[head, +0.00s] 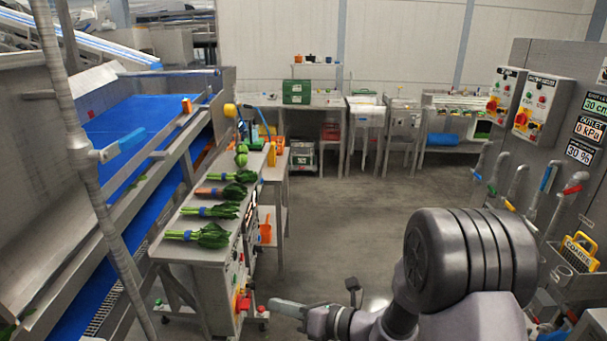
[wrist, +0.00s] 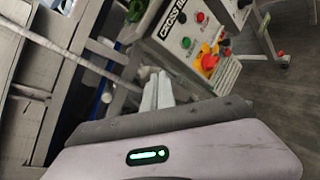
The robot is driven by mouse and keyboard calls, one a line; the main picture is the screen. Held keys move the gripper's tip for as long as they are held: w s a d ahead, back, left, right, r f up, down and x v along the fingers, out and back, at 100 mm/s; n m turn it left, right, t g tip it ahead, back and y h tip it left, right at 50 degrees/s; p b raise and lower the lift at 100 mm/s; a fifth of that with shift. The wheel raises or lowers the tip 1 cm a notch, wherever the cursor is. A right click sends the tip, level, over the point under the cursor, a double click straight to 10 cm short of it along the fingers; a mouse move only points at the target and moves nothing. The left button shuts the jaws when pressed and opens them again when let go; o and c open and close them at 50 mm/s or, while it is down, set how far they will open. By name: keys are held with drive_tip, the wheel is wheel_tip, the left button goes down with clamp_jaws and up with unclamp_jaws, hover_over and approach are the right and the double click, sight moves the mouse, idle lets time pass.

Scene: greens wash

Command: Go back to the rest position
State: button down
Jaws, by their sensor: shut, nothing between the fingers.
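My gripper (head: 283,307) shows in the head view at the lower middle, in front of the end of the greens bench. Its fingers point left and it holds nothing. In the wrist view the fingers (wrist: 157,92) stand together, pale and closed. My arm extends from the lower right of the head view. The gripper appears apart from the bench, in open space above the floor.
A steel bench (head: 205,252) carries several bunches of greens (head: 198,234). Its control panel with a red knob shows in the wrist view (wrist: 207,58). A blue conveyor (head: 125,125) lies left. Valves and a control cabinet (head: 541,105) stand right. The middle floor (head: 350,215) is clear.

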drive_tip(key=s+r+n+g+h, duration=0.1)
drive_tip(key=s+r+n+g, duration=0.2)
drive_tip(key=s+r+n, duration=0.35)
drive_tip(key=s+r+n+g+h, duration=0.2)
drive_tip(key=s+r+n+g, duration=0.15)
drive_tip(key=s+n, duration=0.5)
drive_tip(key=s+d+r+n+t+h, duration=0.1)
drive_tip(key=s+d+n+h, duration=0.3)
drive_tip(key=d, duration=0.4)
drive_tip(key=s+d+r+n+t+h+b, duration=0.1)
drive_tip(key=s+d+r+n+t+h, duration=0.1)
drive_tip(key=s+d+n+t+h, duration=0.2)
drive_tip(key=s+d+n, duration=0.2)
drive_tip(key=d+n, duration=0.1)
drive_tip(key=n, duration=0.1)
drive_tip(key=shift+s+d, duration=0.3)
drive_tip(key=shift+d, duration=0.05)
